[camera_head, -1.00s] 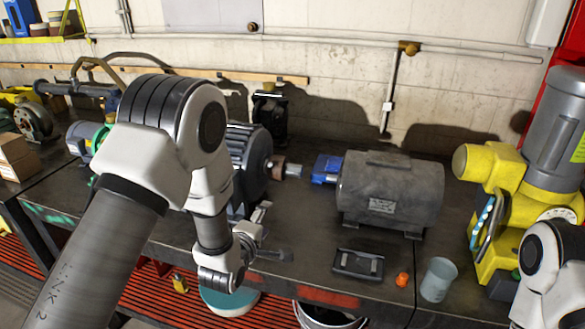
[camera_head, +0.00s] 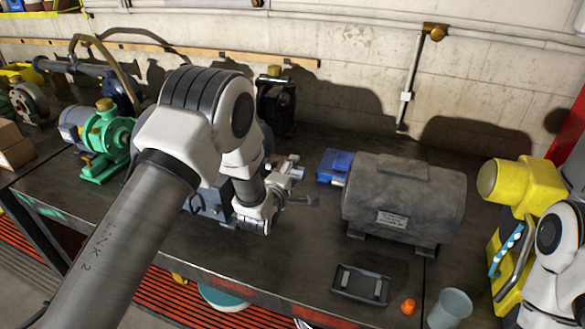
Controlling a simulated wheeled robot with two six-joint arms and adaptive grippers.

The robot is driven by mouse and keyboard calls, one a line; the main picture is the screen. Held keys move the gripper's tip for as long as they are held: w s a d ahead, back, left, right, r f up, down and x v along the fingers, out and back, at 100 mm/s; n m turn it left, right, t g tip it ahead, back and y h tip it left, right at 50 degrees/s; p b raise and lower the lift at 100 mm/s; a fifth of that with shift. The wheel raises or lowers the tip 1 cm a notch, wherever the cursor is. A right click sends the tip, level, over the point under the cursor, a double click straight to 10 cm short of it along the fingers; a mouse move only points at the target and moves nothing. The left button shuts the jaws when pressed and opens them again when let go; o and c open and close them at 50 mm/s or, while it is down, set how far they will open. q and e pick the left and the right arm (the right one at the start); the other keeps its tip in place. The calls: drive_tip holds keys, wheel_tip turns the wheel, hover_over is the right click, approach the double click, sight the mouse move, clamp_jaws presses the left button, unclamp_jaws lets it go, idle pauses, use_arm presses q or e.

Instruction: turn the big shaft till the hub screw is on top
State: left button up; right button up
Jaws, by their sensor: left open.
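My left gripper (camera_head: 298,186) is open, with its fingers pointing right, at the shaft end of the dark motor (camera_head: 208,206). My left arm and wrist cover most of that motor. The big shaft and its hub are hidden behind the wrist and fingers, so I cannot tell where the hub screw sits or whether the fingers touch the shaft. My right arm shows at the lower right edge; its gripper is out of the picture.
A large grey motor (camera_head: 405,200) and a blue block (camera_head: 334,165) stand to the right. A black tray (camera_head: 361,285), an orange piece (camera_head: 408,306) and a cup (camera_head: 450,309) lie near the front edge. A green pump (camera_head: 107,140) stands left, a yellow machine (camera_head: 522,185) right.

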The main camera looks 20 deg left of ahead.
use_arm(q)
drive_tip(key=shift+w+f, duration=0.15)
drive_tip(key=shift+w, duration=0.1)
drive_tip(key=shift+s+r, duration=0.2)
drive_tip(key=shift+s, duration=0.05)
drive_tip(key=shift+c, duration=0.2)
drive_tip(key=shift+s+r, duration=0.1)
drive_tip(key=c, duration=1.1)
drive_tip(key=shift+r, duration=0.15)
